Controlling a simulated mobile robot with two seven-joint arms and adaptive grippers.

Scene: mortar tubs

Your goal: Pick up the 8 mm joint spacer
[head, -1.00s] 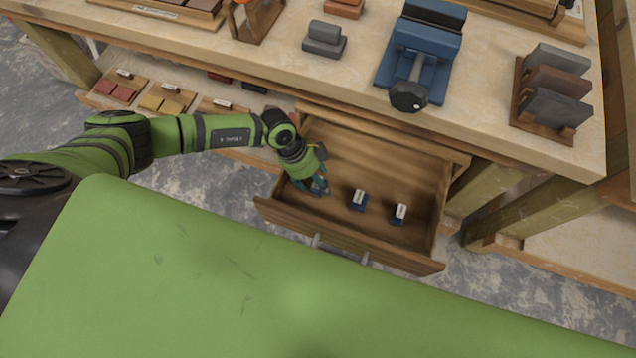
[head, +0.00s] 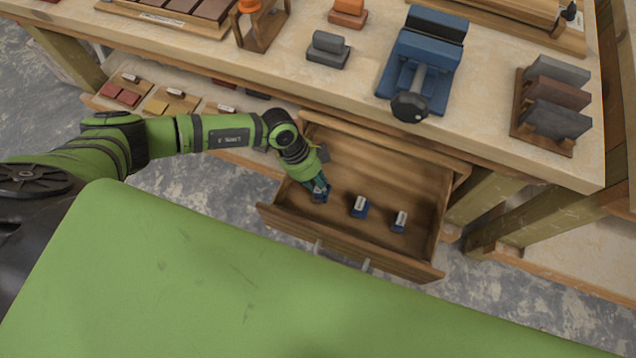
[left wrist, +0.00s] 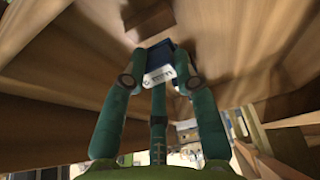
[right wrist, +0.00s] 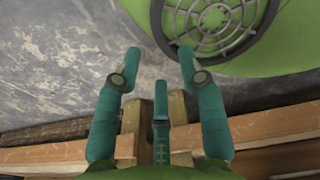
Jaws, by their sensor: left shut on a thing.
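My left gripper (head: 318,187) reaches down into the open wooden drawer (head: 340,242), at its left end. It is shut on a blue spacer (left wrist: 157,60) with a white label, which sits between the fingers in the left wrist view. The label's print is too small to read surely. Two more blue spacers with white labels, a middle one (head: 359,207) and a right one (head: 399,222), stand apart on the drawer floor; I cannot read their sizes. My right gripper (right wrist: 159,72) is open and empty; it shows only in the right wrist view.
The workbench (head: 480,110) overhangs the drawer's back. On it are a blue vise-like tool (head: 422,60), a grey block (head: 328,50) and a rack of slabs (head: 552,105). The drawer walls stand close around my left gripper. A green surface (head: 200,280) fills the foreground.

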